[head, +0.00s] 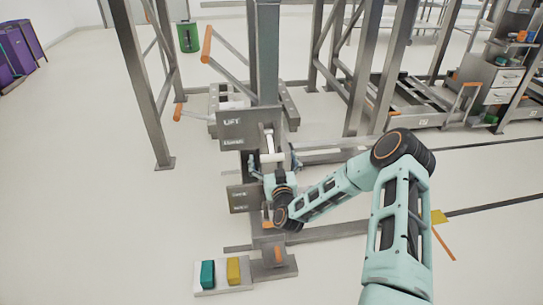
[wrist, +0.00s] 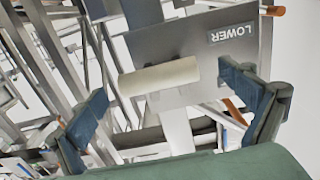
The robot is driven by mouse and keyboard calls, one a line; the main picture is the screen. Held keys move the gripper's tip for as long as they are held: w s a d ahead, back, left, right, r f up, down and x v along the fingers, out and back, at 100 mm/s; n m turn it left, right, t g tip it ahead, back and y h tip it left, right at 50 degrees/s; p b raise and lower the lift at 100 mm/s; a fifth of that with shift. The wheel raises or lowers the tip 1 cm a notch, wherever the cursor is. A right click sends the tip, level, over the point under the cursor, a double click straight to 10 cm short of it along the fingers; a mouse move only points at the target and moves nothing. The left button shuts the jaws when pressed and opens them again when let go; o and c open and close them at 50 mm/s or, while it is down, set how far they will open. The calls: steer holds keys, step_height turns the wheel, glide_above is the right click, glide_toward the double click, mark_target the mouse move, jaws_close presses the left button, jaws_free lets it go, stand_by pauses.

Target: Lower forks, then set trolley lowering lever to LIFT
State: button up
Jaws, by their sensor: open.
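The trolley post carries a grey plate (head: 236,131) marked LIFT at its top and LOWER below. A lever with a pale, cylindrical handle (head: 272,157) sits at the lower, LOWER end of this plate. In the wrist view the handle (wrist: 158,76) lies between my spread fingers, in front of the plate (wrist: 190,45) with the LOWER label upside down. My gripper (wrist: 165,92) is open around the handle; I cannot tell whether a finger touches it. In the head view my gripper (head: 266,172) is partly hidden behind its own wrist. I cannot clearly make out the forks.
A second plate (head: 241,197) with unreadable labels sits lower on the post. A white box with a teal button (head: 207,274) and a yellow button (head: 233,270) lies at the post's foot. Orange-ended handles (head: 207,44) stick out at upper left.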

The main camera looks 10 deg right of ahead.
steer(key=shift+w, duration=1.15)
steer(key=c, duration=1.7)
steer(key=shift+r, duration=0.1)
